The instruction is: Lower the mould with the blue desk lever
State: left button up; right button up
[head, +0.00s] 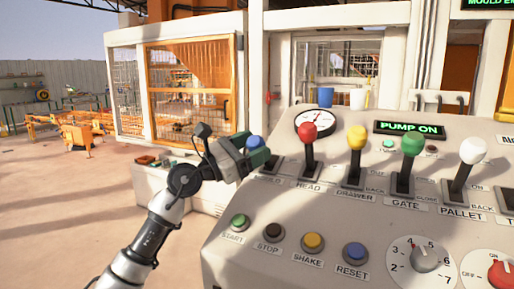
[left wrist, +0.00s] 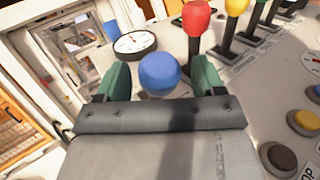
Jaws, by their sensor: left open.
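The blue desk lever (head: 254,142) is the leftmost lever on the control desk (head: 225,262). Its round blue knob (left wrist: 159,73) shows in the left wrist view between the two green fingers of my left gripper (left wrist: 158,80). The gripper (head: 258,150) is open, with a finger on either side of the knob; contact cannot be made out. Most of the lever's shaft is hidden, and the label at its base is partly covered. The mould itself is not visible. My right gripper is not in view.
The red HEAD lever (head: 308,133) stands just right of the blue one, followed by yellow, green and white levers. A dial gauge (head: 316,121) sits behind them. A display (head: 409,128) reads PUMP ON. Push buttons, including START (head: 238,222), line the desk's front.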

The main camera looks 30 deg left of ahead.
pick_arm(q)
jog(key=b+v, duration=0.3)
jog(key=v, duration=0.6)
jog(key=shift+s+a+b, duration=0.2)
jog(key=shift+s+b, duration=0.1)
jog(key=shift+b, duration=0.1)
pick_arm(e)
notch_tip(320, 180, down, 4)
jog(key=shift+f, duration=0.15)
pick_arm(q)
jog(key=shift+f, duration=0.1)
notch_tip(320, 180, up, 4)
jog(key=a+n+g+p, duration=0.2)
jog(key=g+p, duration=0.1)
jog(key=g, duration=0.2)
jog(key=p+x, duration=0.3)
jog(key=x, duration=0.7)
jog(key=shift+w+f, duration=0.1)
jog(key=shift+w, duration=0.1)
jog(key=shift+w+d+f, duration=0.1)
jog(key=shift+w+d, duration=0.2)
jog(key=shift+w, duration=0.05)
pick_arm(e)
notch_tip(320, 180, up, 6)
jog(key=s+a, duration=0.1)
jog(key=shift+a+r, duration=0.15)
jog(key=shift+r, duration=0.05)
